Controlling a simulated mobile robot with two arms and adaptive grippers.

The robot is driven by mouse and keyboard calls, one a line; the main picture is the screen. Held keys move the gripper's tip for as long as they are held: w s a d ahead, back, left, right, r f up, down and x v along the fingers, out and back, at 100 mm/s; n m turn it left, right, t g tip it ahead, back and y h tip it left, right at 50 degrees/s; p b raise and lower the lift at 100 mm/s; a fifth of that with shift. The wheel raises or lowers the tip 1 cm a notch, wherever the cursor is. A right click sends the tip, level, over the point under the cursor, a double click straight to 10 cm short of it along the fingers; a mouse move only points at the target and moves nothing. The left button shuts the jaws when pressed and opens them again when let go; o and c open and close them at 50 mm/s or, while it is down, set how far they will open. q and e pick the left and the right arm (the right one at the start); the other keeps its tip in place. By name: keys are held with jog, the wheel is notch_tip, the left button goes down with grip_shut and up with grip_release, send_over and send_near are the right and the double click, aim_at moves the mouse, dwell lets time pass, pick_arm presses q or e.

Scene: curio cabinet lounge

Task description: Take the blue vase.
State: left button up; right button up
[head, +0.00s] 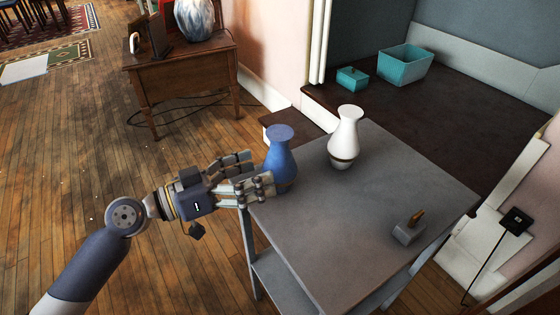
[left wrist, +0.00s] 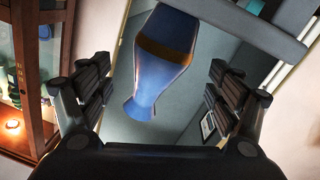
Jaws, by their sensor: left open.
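The blue vase (head: 281,160) stands upright near the left corner of the grey table (head: 320,230). It has a narrow neck, a flared rim and a dark band low on its body. In the left wrist view the blue vase (left wrist: 158,65) appears upside down between the open fingers. My left gripper (head: 262,176) reaches in from the left at the table's edge, its fingers open beside the vase. In the left wrist view, gaps show between the vase and both finger sets of the left gripper (left wrist: 155,100). My right gripper is not in view.
A white vase (head: 345,138) stands on the table, right of and behind the blue one. A small grey block with a gold piece (head: 409,229) lies near the right edge. A wooden side table (head: 185,75) stands back left. Much of the tabletop is clear.

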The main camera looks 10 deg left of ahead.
aim_at(263, 170)
pick_arm(q)
jog(key=shift+w+d, duration=0.3)
jog(key=shift+d, duration=0.05)
jog(key=p+x, duration=0.1)
jog(key=x, duration=0.2)
jog(key=shift+w+d+f, duration=0.1)
jog(key=shift+w+f, duration=0.05)
jog(key=shift+w, duration=0.05)
jog(key=shift+w+d, duration=0.3)
jog(key=shift+d, duration=0.05)
jog(key=shift+w+d+f, duration=0.15)
jog(key=shift+d, duration=0.1)
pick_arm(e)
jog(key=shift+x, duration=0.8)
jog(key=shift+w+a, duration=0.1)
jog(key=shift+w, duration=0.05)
pick_arm(q)
jog(key=c, duration=1.3)
